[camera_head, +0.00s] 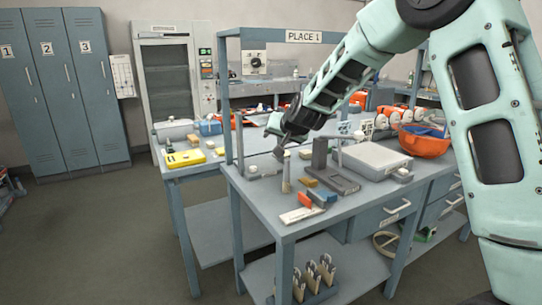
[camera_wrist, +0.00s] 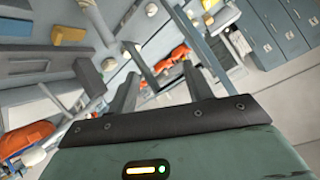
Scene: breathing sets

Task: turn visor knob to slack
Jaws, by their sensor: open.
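An orange helmet-like shell (camera_head: 425,142) rests at the right of the bench, behind my arm in the head view. An orange rounded thing at the lower left of the wrist view (camera_wrist: 28,138) may be the same one. I cannot make out a visor knob in either view. My gripper (camera_head: 281,151) is above the left part of the bench, well left of the orange shell. In the wrist view its two fingers (camera_wrist: 161,76) stand apart with nothing held between them.
The grey bench (camera_head: 260,197) holds a pale upright cylinder (camera_head: 286,172), a dark stand (camera_head: 332,180), a white flat box (camera_head: 371,158) and small blocks. A frame post (camera_head: 238,105) rises at its left. A yellow case (camera_head: 185,158) lies on the bench behind.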

